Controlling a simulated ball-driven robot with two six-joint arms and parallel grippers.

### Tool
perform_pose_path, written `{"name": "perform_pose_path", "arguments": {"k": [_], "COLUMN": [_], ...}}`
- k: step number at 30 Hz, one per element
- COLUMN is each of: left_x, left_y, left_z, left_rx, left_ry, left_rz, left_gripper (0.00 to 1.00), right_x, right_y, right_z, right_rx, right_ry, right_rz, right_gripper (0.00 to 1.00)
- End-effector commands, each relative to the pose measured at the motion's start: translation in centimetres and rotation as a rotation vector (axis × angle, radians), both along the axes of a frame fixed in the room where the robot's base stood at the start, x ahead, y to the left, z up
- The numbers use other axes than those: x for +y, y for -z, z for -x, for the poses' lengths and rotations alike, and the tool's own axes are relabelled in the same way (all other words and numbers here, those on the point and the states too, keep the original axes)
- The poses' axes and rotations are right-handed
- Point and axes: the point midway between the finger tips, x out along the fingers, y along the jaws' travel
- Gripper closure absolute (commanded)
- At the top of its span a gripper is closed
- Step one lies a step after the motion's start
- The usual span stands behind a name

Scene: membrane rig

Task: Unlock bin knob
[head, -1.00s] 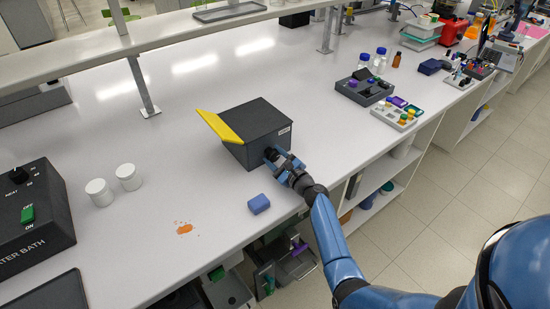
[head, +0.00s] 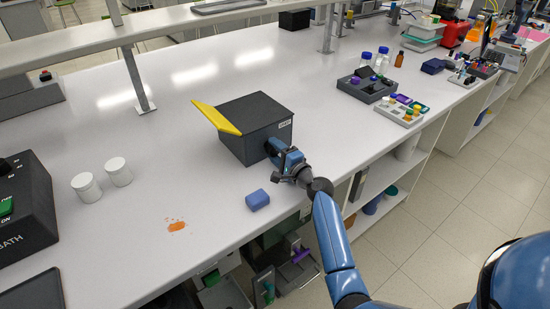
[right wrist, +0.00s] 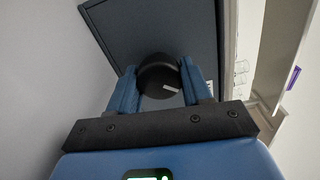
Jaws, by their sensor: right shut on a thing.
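The bin is a dark grey box (head: 266,133) with a yellow flap (head: 215,117) on its left side, standing on the white bench. Its black round knob (right wrist: 158,76) shows in the right wrist view, on the bin's grey face, with a small pale mark on it. My right gripper (head: 276,150) is at the bin's near right face. In the right wrist view my right gripper (right wrist: 158,88) is shut on the knob, one blue finger on each side. In the head view the knob is hidden by the gripper. My left gripper is not in view.
A blue block (head: 257,200) lies in front of the bin near the bench edge. An orange spill (head: 176,226) and two white jars (head: 87,186) are to the left. A dark rack (head: 366,88) and a grey tray (head: 402,111) stand to the right.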

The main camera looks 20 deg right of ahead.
Motion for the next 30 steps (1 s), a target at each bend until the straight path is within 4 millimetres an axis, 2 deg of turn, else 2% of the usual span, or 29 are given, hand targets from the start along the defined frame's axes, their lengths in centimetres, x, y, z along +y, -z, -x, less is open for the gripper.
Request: {"name": "perform_pose_path", "arguments": {"k": [1,15,22,30], "left_x": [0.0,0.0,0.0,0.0], "left_y": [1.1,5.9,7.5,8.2], "left_z": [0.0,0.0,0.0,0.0], "left_rx": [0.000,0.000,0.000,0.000], "left_ry": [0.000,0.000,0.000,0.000], "left_rz": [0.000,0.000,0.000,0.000], "left_gripper": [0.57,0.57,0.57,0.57], "right_x": [0.0,0.0,0.0,0.0], "right_y": [0.6,0.5,0.4,0.2], "right_z": [0.0,0.0,0.0,0.0], "right_rx": [-0.015,-0.159,-0.209,-0.238], "right_ry": [0.000,0.000,0.000,0.000], "right_rz": [0.042,0.442,0.581,0.664], "right_gripper": [0.82,0.82,0.82,0.82]}}
